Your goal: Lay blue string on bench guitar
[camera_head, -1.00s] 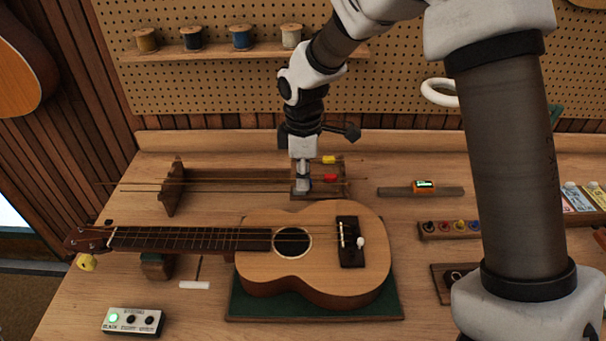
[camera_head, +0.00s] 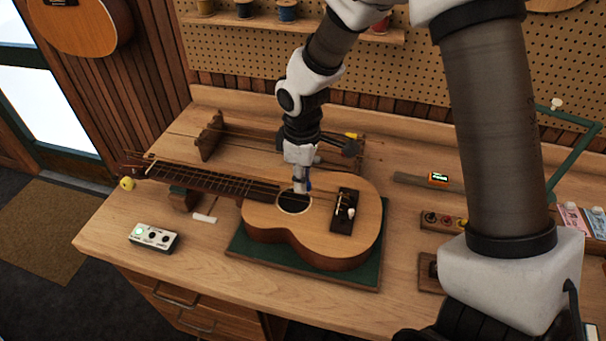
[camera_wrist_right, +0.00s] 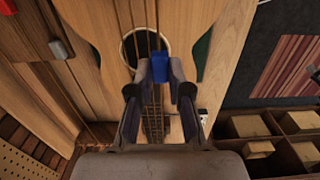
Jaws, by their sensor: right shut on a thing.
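The bench guitar (camera_head: 268,218) lies on its back on a green mat (camera_head: 370,262), neck to the left. Its soundhole (camera_head: 294,202) and dark bridge (camera_head: 343,222) show. My right gripper (camera_head: 302,186) is over the body beside the soundhole. In the right wrist view, my gripper (camera_wrist_right: 160,82) is shut on the blue end piece (camera_wrist_right: 160,68) of the blue string. The soundhole lies beyond it there. The string's thin strand is hard to tell from the guitar's own strings. My left gripper is out of view.
A wooden string rack (camera_head: 211,136) stands behind the guitar, with a yellow-ended string (camera_head: 351,135). A small box with a green light (camera_head: 153,237) sits front left. A tuner (camera_head: 438,179) lies on the right. Spools line the pegboard shelf.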

